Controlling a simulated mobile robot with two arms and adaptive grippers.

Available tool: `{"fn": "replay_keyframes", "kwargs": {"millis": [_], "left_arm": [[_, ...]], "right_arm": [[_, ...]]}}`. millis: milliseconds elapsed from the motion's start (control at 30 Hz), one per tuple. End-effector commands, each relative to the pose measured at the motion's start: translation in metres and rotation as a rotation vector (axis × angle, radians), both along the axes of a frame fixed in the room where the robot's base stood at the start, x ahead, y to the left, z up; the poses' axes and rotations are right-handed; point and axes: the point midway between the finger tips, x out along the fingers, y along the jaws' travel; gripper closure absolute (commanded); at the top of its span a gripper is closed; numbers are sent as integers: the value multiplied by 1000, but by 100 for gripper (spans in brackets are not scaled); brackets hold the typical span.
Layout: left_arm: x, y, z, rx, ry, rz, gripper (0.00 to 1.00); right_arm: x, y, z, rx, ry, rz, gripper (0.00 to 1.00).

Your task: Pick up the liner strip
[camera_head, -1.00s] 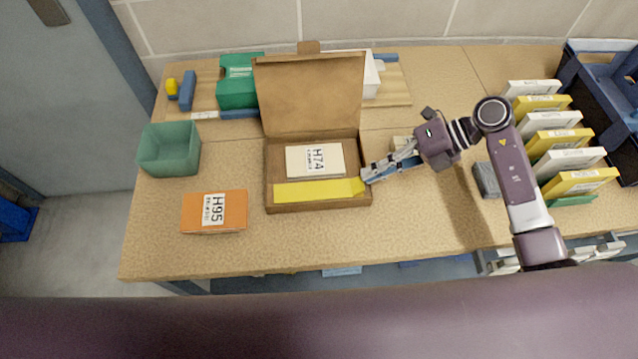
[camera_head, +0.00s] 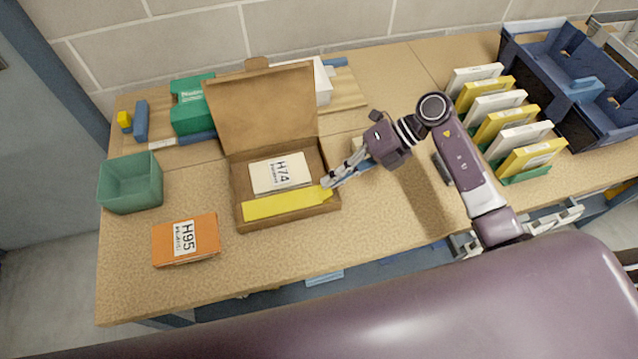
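The liner strip, seemingly the long yellow strip (camera_head: 283,204), lies along the front of the open cardboard box (camera_head: 232,185). A cream H74 box (camera_head: 280,174) lies behind it in the same cardboard box. My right gripper (camera_head: 327,184) reaches in from the right, over the box's right wall. Its fingertips are at the right end of the yellow strip and overlap it in the picture. Whether the fingers are closed on it is too small to tell. My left gripper is out of view.
An orange H95 box (camera_head: 185,240) and a green bin (camera_head: 130,183) stand left of the cardboard box. Its raised lid (camera_head: 262,110) stands behind. Several white and yellow boxes (camera_head: 505,120) stand in a row at right, beside a dark blue crate (camera_head: 572,90). The front table strip is clear.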

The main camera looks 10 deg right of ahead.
Motion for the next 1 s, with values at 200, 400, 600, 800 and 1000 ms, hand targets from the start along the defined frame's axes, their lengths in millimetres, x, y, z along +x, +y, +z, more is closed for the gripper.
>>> {"fn": "replay_keyframes", "kwargs": {"millis": [200, 400, 600, 800, 1000], "left_arm": [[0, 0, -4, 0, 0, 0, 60], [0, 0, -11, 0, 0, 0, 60], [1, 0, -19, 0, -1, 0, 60], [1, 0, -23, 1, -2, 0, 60], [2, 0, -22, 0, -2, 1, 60]], "right_arm": [[1, -1, 25, -2, -6, 2, 100], [1, -1, 76, -5, -10, 2, 100], [1, -1, 135, -3, -9, 2, 100], [1, 0, 176, -2, -4, -1, 100], [0, 0, 197, 0, -2, 1, 100]]}}
